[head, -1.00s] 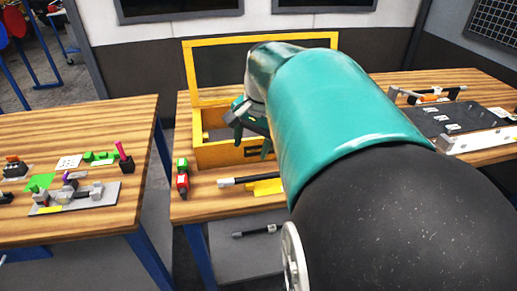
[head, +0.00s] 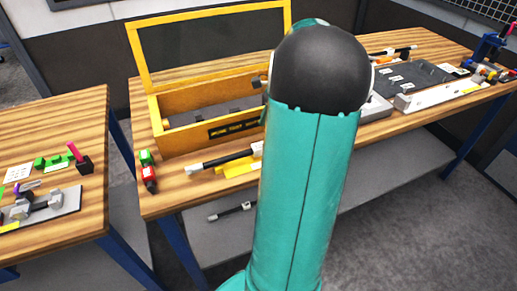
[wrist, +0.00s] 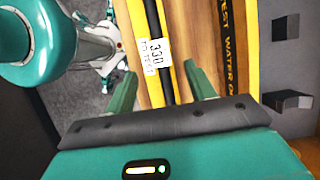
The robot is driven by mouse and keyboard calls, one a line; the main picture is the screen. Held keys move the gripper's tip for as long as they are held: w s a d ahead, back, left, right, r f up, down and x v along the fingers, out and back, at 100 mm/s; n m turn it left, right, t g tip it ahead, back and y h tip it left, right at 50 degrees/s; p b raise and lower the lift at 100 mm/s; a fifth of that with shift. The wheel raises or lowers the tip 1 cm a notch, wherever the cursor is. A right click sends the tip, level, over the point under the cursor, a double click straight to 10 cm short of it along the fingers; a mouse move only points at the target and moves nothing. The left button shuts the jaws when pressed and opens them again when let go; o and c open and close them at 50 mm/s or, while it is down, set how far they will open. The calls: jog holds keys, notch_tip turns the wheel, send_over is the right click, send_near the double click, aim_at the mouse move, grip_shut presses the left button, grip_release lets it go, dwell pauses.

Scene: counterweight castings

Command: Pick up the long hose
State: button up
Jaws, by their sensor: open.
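A black hose (head: 224,160) with pale ends lies on the wooden bench in front of the yellow box, its right part hidden behind my arm. In the wrist view a black hose (wrist: 164,88) with a white label (wrist: 154,53) reading "330" runs between my finger lines. My gripper (wrist: 160,72) is open, with one green finger on each side of the hose and nothing held. How far the hose lies beyond the fingertips is hard to tell. In the head view my gripper is hidden behind my arm.
The open yellow box (head: 180,137) stands just behind the hose. A yellow strip (head: 238,168) lies close in front of it. Green and red blocks (head: 148,172) sit to the left. Another hose (head: 231,211) lies on the lower shelf. A grey tray (head: 425,85) is at right.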

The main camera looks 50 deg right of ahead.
aim_at(259, 145)
jog(key=shift+w+a+f, duration=0.15)
jog(key=shift+w+f, duration=0.25)
jog(key=shift+f, duration=0.1)
jog(key=shift+s+a+f, duration=0.1)
jog(key=shift+s+f, duration=0.05)
jog(key=shift+s, duration=0.05)
jog(key=x, duration=0.4)
jog(key=shift+s+a+f, duration=0.1)
jog(key=shift+f, duration=0.1)
jog(key=shift+a+f, duration=0.1)
jog(key=shift+f, duration=0.2)
jog(key=c, duration=1)
jog(key=shift+r, duration=0.15)
